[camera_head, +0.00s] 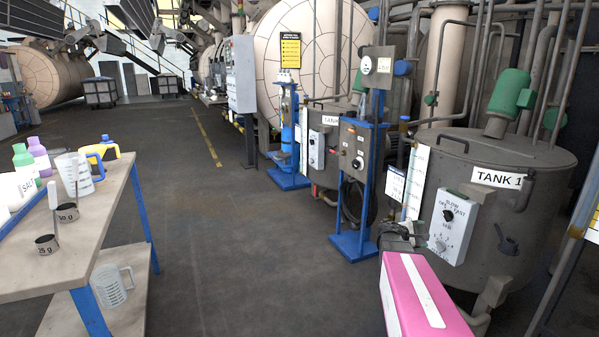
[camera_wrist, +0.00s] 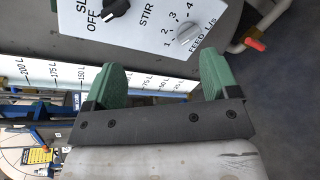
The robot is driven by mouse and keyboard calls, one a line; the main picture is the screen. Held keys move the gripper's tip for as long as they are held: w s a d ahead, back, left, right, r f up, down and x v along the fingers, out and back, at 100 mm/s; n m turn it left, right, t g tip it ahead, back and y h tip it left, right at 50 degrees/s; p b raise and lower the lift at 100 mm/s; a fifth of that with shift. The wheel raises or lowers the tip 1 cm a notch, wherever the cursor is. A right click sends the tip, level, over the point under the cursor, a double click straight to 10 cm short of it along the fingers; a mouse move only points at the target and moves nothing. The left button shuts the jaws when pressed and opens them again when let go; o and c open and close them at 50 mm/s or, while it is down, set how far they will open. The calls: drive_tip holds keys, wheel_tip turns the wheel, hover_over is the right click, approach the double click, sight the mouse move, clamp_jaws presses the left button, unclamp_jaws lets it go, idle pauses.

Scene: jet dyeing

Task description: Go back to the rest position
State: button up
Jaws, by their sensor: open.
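My gripper (camera_wrist: 165,65) is open, with its two green fingers apart and nothing between them in the wrist view. In the head view my pink arm reaches in from the bottom right, and the gripper (camera_head: 405,234) is small and partly hidden at its far end. It is in front of Tank 1 (camera_head: 540,215), just left of the white control box (camera_head: 453,226). In the wrist view the control box (camera_wrist: 150,22), with a stir switch and a feed knob, fills the top, beyond the fingers. I cannot tell the exact gap between them.
A bench (camera_head: 95,225) with bottles, jugs and scoops stands at left. A blue post stand (camera_head: 352,243) and a level scale (camera_head: 416,182) are close to my gripper. A red-tipped tap (camera_wrist: 255,43) shows at right in the wrist view. The middle floor (camera_head: 230,240) is clear.

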drive_tip(key=s+a+f+m+g+y, duration=0.1)
drive_tip(key=s+a+f+m+y, duration=0.2)
drive_tip(key=a, duration=0.7)
drive_tip(key=s+a+f+m+g+y, duration=0.2)
drive_tip(key=s+a+f+m+y, duration=0.2)
drive_tip(key=s+a+y, duration=0.2)
drive_tip(key=s+a+f+m+g+y, duration=0.1)
drive_tip(key=s+a+f+m+y, duration=0.2)
drive_tip(key=s+a, duration=0.5)
drive_tip(key=a+m+y, duration=0.1)
drive_tip(key=a+y, duration=0.1)
drive_tip(key=a, duration=0.5)
drive_tip(key=shift+s+f+g+y, duration=0.15)
drive_tip(key=shift+f+g+y, duration=0.15)
drive_tip(key=shift+g, duration=0.1)
drive_tip(key=shift+a, duration=0.1)
